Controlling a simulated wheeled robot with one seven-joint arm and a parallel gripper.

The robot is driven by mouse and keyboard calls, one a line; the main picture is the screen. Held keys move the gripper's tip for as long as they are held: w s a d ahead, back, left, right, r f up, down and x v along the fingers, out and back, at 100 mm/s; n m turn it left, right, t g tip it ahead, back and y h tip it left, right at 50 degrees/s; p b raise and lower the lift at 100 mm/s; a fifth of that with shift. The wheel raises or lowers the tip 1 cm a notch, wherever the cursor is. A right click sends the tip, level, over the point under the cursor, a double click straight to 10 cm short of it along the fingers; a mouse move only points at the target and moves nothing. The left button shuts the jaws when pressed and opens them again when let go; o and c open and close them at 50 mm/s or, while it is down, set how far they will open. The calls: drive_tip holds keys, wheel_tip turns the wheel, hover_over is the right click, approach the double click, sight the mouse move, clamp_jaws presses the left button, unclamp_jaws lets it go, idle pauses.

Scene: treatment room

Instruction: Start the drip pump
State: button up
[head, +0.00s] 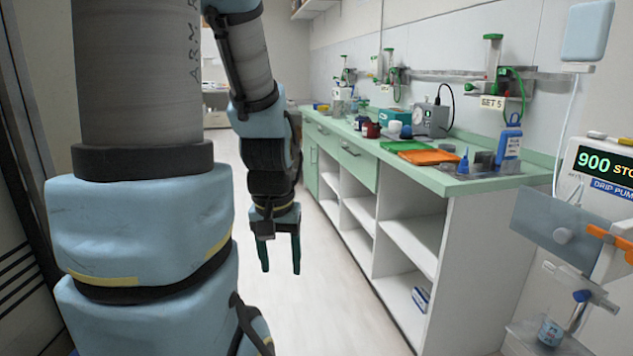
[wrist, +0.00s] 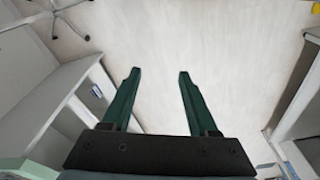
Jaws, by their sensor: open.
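The drip pump (head: 600,172) is a white unit at the right edge of the head view, cut off by the frame. My gripper (head: 281,270) hangs pointing down over the floor, left of the counter and well away from the pump. In the wrist view its two dark green fingers (wrist: 158,75) are apart with only floor between them. The pump is not in the wrist view.
A green-topped counter (head: 480,182) with open shelves stands between my gripper and the pump. It bears a green tray, an orange tray (head: 430,157), a gauge box (head: 431,119) and a blue bottle (head: 510,140). The floor below my gripper is clear.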

wheel_tip(320, 180, up, 8)
drive_tip(key=p, duration=0.5)
drive_tip(key=shift+f, duration=0.15)
